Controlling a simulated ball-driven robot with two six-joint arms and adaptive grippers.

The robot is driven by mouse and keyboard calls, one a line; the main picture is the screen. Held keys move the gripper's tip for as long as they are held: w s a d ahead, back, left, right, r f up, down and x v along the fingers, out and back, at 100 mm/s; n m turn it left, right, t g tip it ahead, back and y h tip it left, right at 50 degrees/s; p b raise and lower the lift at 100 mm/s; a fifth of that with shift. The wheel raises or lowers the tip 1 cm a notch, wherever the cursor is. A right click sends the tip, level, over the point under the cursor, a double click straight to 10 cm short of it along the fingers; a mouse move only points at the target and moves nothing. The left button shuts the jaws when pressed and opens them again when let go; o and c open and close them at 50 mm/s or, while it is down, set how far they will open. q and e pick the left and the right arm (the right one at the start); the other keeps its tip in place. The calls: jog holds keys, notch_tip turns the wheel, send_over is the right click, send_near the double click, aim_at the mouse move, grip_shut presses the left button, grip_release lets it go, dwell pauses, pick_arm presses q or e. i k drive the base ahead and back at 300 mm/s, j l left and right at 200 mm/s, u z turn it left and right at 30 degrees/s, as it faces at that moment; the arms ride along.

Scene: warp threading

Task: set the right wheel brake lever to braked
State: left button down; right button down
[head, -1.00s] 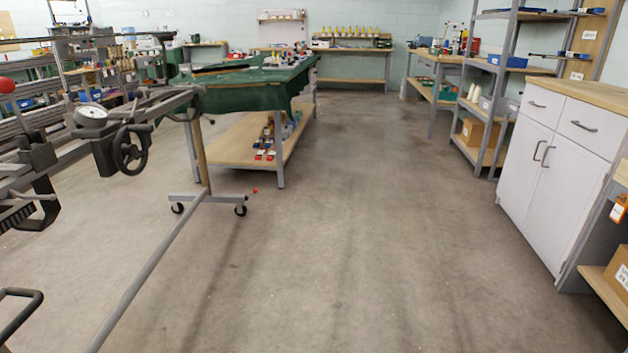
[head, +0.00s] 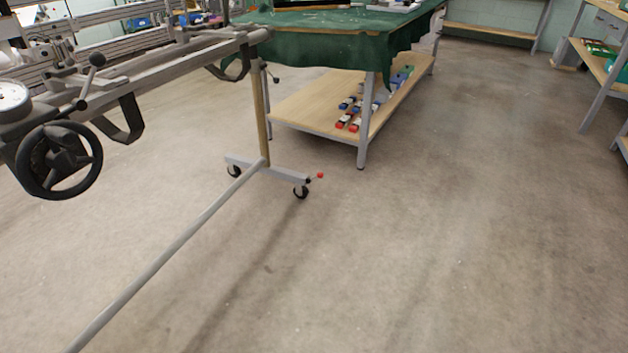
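The right wheel brake lever (head: 315,177) is a short dark rod with a small red knob at its end. It sticks out to the right, low above the floor, from the right end of the grey caster foot (head: 250,166). Neither of my grippers is in view.
A long grey floor bar (head: 165,262) runs from the foot toward the near left. A frame with a black handwheel (head: 58,160) overhangs the left. A green-draped table (head: 330,38) with a lower shelf (head: 295,108) stands behind the foot. The floor (head: 430,230) to the right is clear.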

aim_at(320, 175)
jog(key=u, duration=0.4)
jog(key=i+l+u, duration=0.2)
jog(key=u, duration=0.15)
jog(key=i+l+u, duration=0.15)
jog(key=l+u, duration=0.2)
jog(key=i+l+u, duration=0.1)
jog(key=l+u, duration=0.2)
jog(key=i+l+u, duration=0.15)
jog(key=l, duration=0.5)
jog(key=i+l+u, duration=0.1)
jog(key=l, duration=0.6)
jog(key=i+l+u, duration=0.15)
jog(key=l, duration=0.55)
jog(key=l+u, duration=0.15)
jog(key=l, duration=0.95)
jog(key=i+l, duration=0.1)
jog(key=l, duration=0.4)
